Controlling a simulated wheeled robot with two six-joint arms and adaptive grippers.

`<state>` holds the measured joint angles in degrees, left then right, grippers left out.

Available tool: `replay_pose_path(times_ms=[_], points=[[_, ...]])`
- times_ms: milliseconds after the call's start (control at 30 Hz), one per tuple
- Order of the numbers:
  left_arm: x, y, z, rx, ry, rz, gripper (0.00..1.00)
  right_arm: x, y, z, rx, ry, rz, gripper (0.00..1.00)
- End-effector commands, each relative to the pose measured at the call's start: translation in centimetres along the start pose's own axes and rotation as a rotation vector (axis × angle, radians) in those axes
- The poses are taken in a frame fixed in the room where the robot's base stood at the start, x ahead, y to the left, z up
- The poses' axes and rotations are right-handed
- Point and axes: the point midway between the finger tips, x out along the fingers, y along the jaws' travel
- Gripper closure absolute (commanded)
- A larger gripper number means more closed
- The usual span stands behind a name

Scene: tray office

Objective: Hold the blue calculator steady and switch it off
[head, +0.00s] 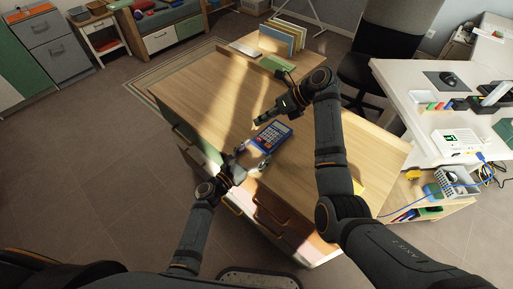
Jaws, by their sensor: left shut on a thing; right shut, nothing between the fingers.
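The blue calculator (270,137) lies on the wooden desk (215,97) near its front left edge, keys facing up. My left gripper (252,158) is at the calculator's near left side and is shut on its edge; the exact contact is small in the picture. My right gripper (261,119) is shut and empty, just beyond the calculator's far left corner, and appears to be above the desk. The switch on the calculator is too small to make out.
Upright folders (283,38) and a green item (277,63) stand at the desk's far end. A white desk (425,120) is at the right, with an office chair (385,50) behind. The wooden desk's middle is clear.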

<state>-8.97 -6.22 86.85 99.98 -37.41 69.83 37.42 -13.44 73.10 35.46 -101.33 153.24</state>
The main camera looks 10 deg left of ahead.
Motion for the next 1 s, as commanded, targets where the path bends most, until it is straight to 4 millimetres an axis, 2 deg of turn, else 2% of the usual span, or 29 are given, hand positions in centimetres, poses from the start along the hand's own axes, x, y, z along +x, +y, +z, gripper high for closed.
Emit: replay_pose_path(times_ms=[33,67,200,533,633,767,1000], points=[[0.0,0.0,0.0,0.000,0.000,0.000,0.55,0.0,0.0,0.0,0.000,0.000,0.000,1.00],[0.0,0.0,0.0,0.000,0.000,0.000,0.18,0.0,0.0,0.0,0.000,0.000,0.000,1.00],[0.0,0.0,0.0,0.000,0.000,0.000,0.00,0.0,0.0,0.0,0.000,0.000,0.000,1.00],[0.0,0.0,0.0,0.000,0.000,0.000,0.00,0.0,0.0,0.0,0.000,0.000,0.000,1.00],[-0.7,0.0,-0.1,0.001,0.002,0.000,0.00,0.0,0.0,0.0,0.000,0.000,0.000,1.00],[-3.2,-0.1,-0.2,0.001,0.005,-0.001,0.00,0.0,0.0,0.0,0.000,0.000,0.000,1.00],[-9.0,-0.1,-0.1,0.000,0.005,-0.002,0.00,0.0,0.0,0.0,0.000,0.000,0.000,1.00]])
